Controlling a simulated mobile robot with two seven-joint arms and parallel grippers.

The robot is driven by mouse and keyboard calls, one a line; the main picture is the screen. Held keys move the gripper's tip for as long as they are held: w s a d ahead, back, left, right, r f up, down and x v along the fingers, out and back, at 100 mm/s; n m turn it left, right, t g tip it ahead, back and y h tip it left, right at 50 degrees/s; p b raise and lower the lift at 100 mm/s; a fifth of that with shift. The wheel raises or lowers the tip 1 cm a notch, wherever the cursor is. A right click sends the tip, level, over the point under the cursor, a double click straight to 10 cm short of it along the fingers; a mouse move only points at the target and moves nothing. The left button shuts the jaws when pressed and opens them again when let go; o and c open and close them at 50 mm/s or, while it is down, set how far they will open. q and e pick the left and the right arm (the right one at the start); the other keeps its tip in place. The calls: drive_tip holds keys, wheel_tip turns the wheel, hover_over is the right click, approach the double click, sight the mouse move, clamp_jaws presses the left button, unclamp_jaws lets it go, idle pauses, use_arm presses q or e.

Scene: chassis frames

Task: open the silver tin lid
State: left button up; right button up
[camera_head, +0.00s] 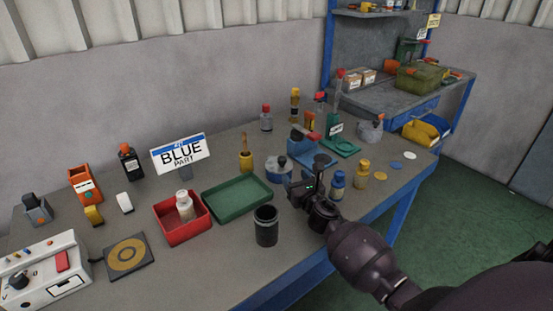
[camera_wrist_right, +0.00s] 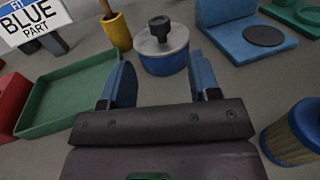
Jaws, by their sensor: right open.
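The blue round tin with a silver lid (camera_head: 279,167) and a dark knob stands upright on the grey workbench. In the right wrist view the tin (camera_wrist_right: 163,63) is ahead of the gripper, with its lid (camera_wrist_right: 161,42) seated on top and the black knob (camera_wrist_right: 160,27) upright. My right gripper (camera_head: 303,184) is in front of the tin, to its right in the head view. Its two blue fingers (camera_wrist_right: 163,76) are apart with nothing between them, and the tin lies just beyond them. My left gripper is not in view.
A green tray (camera_head: 237,198), a red bin (camera_head: 182,222) and a black cup (camera_head: 266,226) are left of my gripper. A yellow brush holder (camera_head: 246,161) and a blue stand (camera_head: 304,145) are near the tin. A blue jar (camera_head: 337,185) is close on the right.

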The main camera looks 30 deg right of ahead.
sight(284, 163)
drive_tip(key=shift+w, duration=0.2)
drive_tip(key=w, duration=0.3)
drive_tip(key=w+d+b, duration=0.1)
drive_tip(key=w, duration=0.4)
drive_tip(key=shift+w+d+f, duration=0.1)
drive_tip(key=shift+w+d, duration=0.15)
drive_tip(key=shift+w, duration=0.1)
drive_tip(key=shift+w+d+b, duration=0.2)
drive_tip(key=shift+w+b, duration=0.15)
drive_tip(key=shift+w, duration=0.5)
drive_tip(key=c, duration=0.5)
clamp_jaws()
